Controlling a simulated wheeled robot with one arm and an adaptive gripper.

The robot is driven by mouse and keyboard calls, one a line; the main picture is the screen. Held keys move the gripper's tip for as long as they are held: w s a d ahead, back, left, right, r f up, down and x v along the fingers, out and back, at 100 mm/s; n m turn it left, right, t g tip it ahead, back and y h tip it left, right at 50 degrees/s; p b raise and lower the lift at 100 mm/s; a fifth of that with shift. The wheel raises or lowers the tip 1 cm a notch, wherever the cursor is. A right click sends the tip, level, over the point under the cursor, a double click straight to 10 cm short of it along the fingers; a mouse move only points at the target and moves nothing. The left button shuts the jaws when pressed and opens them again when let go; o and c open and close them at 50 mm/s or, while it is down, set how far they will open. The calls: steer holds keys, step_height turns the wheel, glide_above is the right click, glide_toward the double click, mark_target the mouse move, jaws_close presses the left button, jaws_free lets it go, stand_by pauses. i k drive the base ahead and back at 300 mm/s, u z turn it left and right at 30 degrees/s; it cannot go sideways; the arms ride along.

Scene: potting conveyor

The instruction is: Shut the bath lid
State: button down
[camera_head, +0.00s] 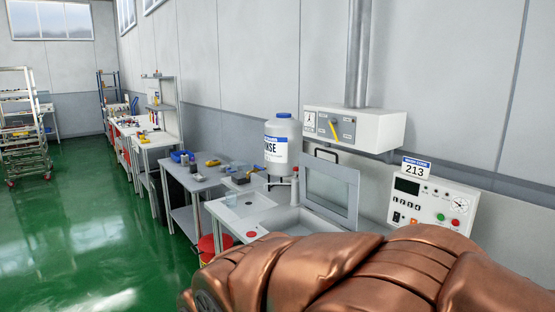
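The bath lid (332,191) is a grey-framed panel with a clear window. It stands upright, open, at the back edge of the bath (286,220). The bath is a light grey basin set in the bench, and only its left and back part shows. A large copper-coloured segmented shape, which looks like my own arm, fills the lower right and hides the front of the bath. My gripper is not in view, so its place relative to the lid cannot be seen.
A white rinse tank (283,155) with a blue cap stands left of the lid. A control box (354,127) hangs above, and a panel (432,205) marked 213 is to the right. A squeeze bottle (295,189) stands close by the lid's left side. Green floor at left is open.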

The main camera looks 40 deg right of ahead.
mark_target(352, 176)
steer(key=z, duration=0.1)
steer(key=i, duration=1.55)
steer(key=z, duration=1.5)
steer(key=i, duration=1)
steer(key=z, duration=0.85)
